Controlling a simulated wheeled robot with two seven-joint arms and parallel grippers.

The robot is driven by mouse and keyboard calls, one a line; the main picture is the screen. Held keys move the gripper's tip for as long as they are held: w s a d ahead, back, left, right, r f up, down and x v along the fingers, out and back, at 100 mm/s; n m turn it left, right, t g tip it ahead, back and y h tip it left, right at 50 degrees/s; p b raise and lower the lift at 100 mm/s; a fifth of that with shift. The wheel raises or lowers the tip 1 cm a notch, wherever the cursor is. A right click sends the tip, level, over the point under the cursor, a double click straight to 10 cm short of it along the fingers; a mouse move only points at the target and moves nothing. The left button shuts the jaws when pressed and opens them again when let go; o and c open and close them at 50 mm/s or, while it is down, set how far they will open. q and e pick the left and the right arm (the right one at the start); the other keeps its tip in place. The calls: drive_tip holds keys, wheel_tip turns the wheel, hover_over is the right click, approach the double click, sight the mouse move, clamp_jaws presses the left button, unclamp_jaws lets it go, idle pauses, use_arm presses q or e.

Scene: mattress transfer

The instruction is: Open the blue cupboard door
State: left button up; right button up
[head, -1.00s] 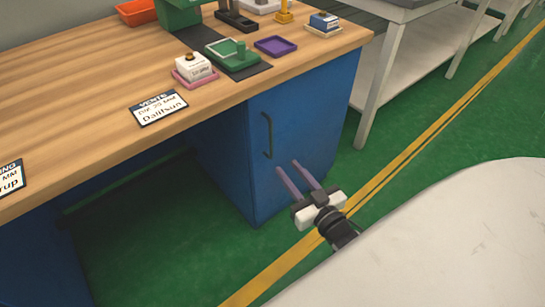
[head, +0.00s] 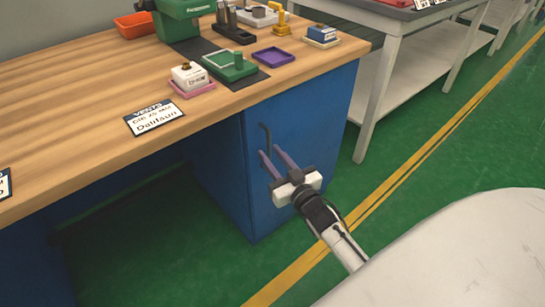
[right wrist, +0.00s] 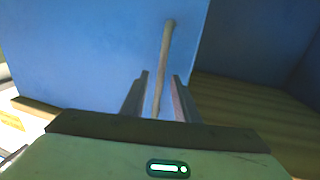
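The blue cupboard door (head: 318,120) is under the right end of the wooden workbench and looks closed. Its dark vertical handle (head: 267,137) is on the door's left side. My right gripper (head: 270,155) is open, its two fingers pointing at the handle, with the fingertips at its lower part. In the right wrist view the handle (right wrist: 165,60) runs down between the two open fingers (right wrist: 158,95), against the blue door (right wrist: 90,50). The fingers are not closed on it. Whether they touch it I cannot tell. My left gripper is not in view.
The wooden bench top (head: 60,110) carries an orange tray (head: 136,24), a green machine (head: 185,8), a purple tray (head: 273,56) and small boxes. A white table (head: 385,70) stands to the right. The green floor (head: 400,165) before the door is clear.

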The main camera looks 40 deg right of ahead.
clamp_jaws()
drive_tip(key=shift+s, duration=0.1)
